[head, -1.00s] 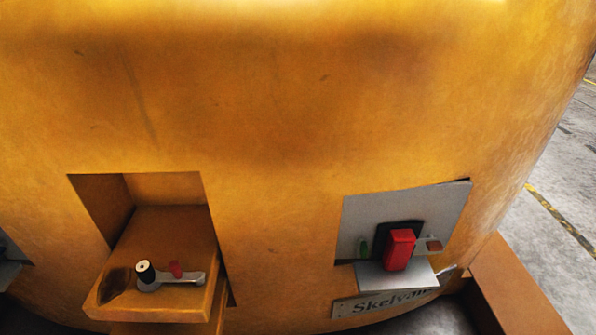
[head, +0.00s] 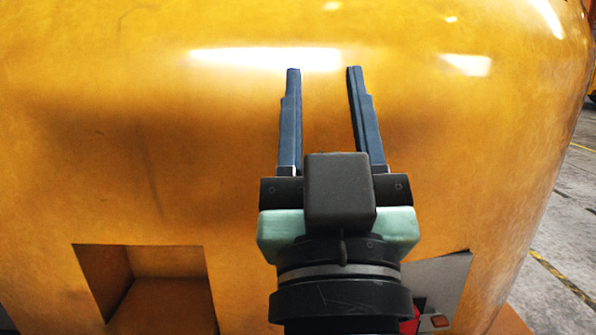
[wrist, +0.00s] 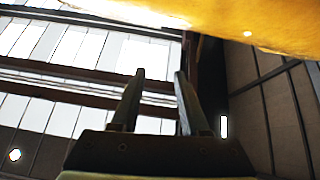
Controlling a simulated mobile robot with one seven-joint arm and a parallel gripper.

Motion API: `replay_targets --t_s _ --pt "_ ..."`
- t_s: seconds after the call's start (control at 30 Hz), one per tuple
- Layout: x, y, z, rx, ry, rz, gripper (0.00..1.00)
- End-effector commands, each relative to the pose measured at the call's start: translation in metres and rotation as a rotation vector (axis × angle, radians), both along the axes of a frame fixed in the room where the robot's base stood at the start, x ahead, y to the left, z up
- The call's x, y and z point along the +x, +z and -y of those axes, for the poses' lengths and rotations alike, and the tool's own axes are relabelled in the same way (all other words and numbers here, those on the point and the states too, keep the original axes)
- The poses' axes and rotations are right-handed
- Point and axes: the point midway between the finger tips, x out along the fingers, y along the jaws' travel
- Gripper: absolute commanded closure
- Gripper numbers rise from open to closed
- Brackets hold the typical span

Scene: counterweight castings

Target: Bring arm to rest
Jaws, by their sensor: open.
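My gripper (head: 322,70) is open and empty in the head view, its two dark fingers apart and pointing up in front of the yellow casting (head: 130,160). In the wrist view my gripper (wrist: 160,75) also shows open with nothing between the fingers. The yellow casting (wrist: 285,22) fills the top right corner there. I cannot tell how far the fingertips are from the casting.
A square recess (head: 150,275) is cut into the casting at lower left. A grey panel (head: 445,275) with a red part (head: 409,326) is partly hidden behind my arm. Grey floor (head: 575,220) lies to the right. The wrist view shows bright roof windows (wrist: 80,45).

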Motion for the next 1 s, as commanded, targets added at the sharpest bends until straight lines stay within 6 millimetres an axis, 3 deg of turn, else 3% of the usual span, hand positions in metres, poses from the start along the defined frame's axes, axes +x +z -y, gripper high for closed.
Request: replay_targets --t_s 0.03,0.1,0.2,0.7,0.9,1.0 --pt "-0.022 0.031 -0.012 0.014 0.020 0.091 0.55" --pt "-0.055 0.066 -0.025 0.041 0.047 0.210 0.55" --pt "-0.050 0.106 -0.021 0.043 0.040 0.193 0.55" --pt "-0.048 0.256 -0.021 0.041 0.039 0.186 0.55" --pt "-0.048 0.302 -0.021 0.041 0.040 0.185 0.55" --pt "-0.048 0.314 -0.021 0.041 0.040 0.185 0.55"
